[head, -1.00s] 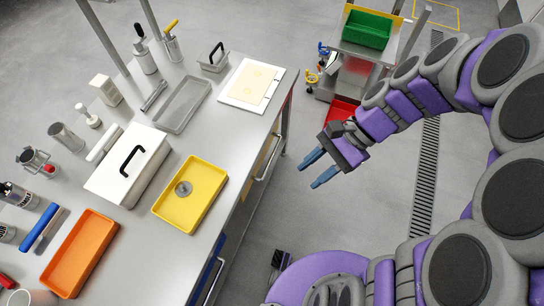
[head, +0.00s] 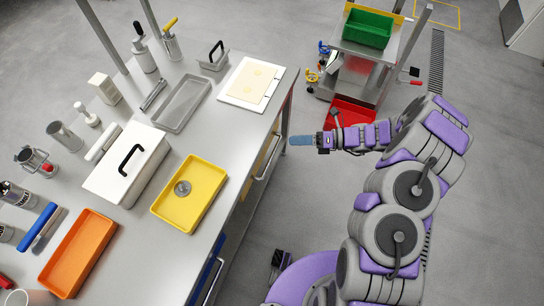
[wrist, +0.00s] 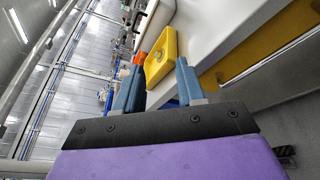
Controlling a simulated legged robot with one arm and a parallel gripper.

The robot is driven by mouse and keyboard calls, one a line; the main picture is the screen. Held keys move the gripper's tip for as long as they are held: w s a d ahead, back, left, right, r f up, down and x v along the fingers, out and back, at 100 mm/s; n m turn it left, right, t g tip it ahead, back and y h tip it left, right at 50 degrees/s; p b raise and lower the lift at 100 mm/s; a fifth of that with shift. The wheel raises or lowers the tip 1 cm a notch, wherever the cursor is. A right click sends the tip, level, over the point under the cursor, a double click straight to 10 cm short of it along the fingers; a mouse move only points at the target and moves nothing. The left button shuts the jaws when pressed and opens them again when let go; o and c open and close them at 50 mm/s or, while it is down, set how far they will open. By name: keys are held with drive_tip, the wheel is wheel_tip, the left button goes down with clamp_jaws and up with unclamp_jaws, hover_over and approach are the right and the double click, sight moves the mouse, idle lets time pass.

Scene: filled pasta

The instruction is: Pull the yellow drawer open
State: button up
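The yellow drawer (head: 262,157) is on the side of the workbench that faces me, under the top. It shows edge-on in the head view, with a metal bar handle (head: 271,157). In the wrist view a yellow drawer front (wrist: 250,55) shows at the right, below the bench top. My gripper (head: 292,141) is beside the bench's far corner, to the right of the handle and apart from it in the head view. In the wrist view its two blue fingers (wrist: 158,82) stand apart with nothing held between them.
The workbench top (head: 218,123) carries a yellow tray (head: 205,196), an orange tray (head: 75,258), a white box (head: 115,180) and bottles. A blue drawer (head: 207,268) is nearer me. A cart with a green bin (head: 368,28) and red tray (head: 352,112) stands behind.

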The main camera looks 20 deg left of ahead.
drive_tip(key=w+d+f+m+t, duration=0.25)
drive_tip(key=f+m, duration=0.35)
drive_tip(key=f, duration=0.5)
drive_tip(key=m+t, duration=0.3)
drive_tip(key=m, duration=0.2)
approach(272, 157)
drive_tip(key=b+x, duration=0.1)
drive_tip(key=x, duration=0.2)
drive_tip(key=b+x, duration=0.1)
drive_tip(key=x, duration=0.3)
drive_tip(key=f+b+x, duration=0.1)
drive_tip(key=x, duration=0.2)
drive_tip(key=shift+w+a+b, duration=0.15)
drive_tip(key=shift+w+b, duration=0.15)
drive_tip(key=shift+b, duration=0.05)
drive_tip(key=shift+c, duration=0.3)
clamp_jaws()
